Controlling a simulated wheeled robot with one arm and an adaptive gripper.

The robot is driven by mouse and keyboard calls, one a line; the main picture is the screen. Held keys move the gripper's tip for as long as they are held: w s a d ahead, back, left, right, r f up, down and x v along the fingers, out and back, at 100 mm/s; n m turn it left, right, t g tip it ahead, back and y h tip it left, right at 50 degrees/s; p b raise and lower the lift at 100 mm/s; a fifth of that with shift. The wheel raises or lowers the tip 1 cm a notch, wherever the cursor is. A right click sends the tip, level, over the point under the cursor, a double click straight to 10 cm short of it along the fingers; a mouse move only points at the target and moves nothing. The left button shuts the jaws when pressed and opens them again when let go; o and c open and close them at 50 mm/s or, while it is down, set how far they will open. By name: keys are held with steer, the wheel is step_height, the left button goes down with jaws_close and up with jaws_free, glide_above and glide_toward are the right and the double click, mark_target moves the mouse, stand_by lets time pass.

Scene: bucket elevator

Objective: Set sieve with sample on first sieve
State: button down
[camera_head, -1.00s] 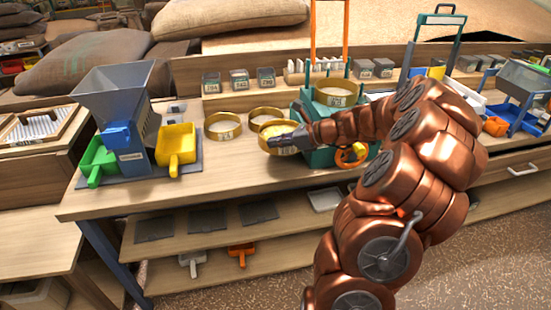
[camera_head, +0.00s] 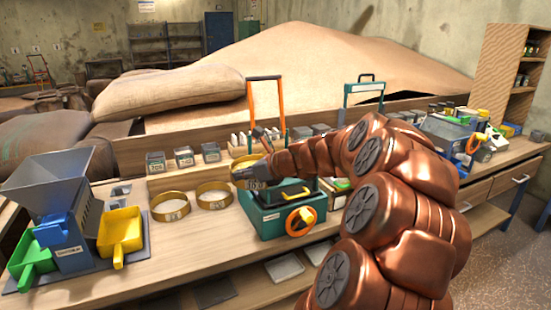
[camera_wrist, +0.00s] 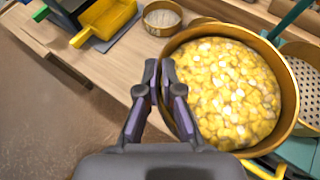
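A brass sieve filled with yellow grain sample (camera_wrist: 232,95) is in my gripper (camera_wrist: 160,70), held at its rim. In the head view, this sieve (camera_head: 243,170) and my gripper (camera_head: 261,173) are over the back left of the green sieve shaker (camera_head: 270,219). In the wrist view, the first sieve (camera_wrist: 304,80), with a perforated bottom, sits on the shaker at the right, partly covered by the held sieve. The held sieve is higher and to its left, not lined up with it. In the head view my gripper and arm hide the first sieve.
Two brass sieves (camera_head: 171,206) (camera_head: 214,196) stand on the bench left of the shaker. The shaker has a tall orange-and-green handle frame (camera_head: 281,105) and an orange handwheel (camera_head: 301,221). A grey hopper machine (camera_head: 62,205) with a yellow tray (camera_head: 121,232) stands at far left.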

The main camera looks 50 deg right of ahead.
steer(key=s+d+r+m+h+p, duration=0.2)
steer(key=s+d+r+m+h, duration=0.3)
steer(key=s+d, duration=0.1)
steer(key=shift+w+d+f+p, duration=0.3)
steer(key=shift+w+d+f, duration=0.5)
steer(key=shift+w+d, duration=1.1)
steer(key=shift+w+d+f+p, duration=0.25)
steer(key=shift+w+d+f, duration=0.8)
steer(key=shift+w, duration=1.35)
steer(key=shift+w+d+f+p, duration=0.3)
steer(key=shift+w+d+f, duration=0.25)
steer(key=shift+w+d, duration=1.45)
steer(key=shift+w+a+f, duration=0.1)
steer(key=shift+w+a, duration=0.05)
steer(key=shift+a, duration=0.1)
steer(key=c, duration=1.3)
jaws_free()
steer(key=v, duration=1.2)
steer(key=shift+a+b, duration=0.15)
steer(key=shift+b, duration=0.2)
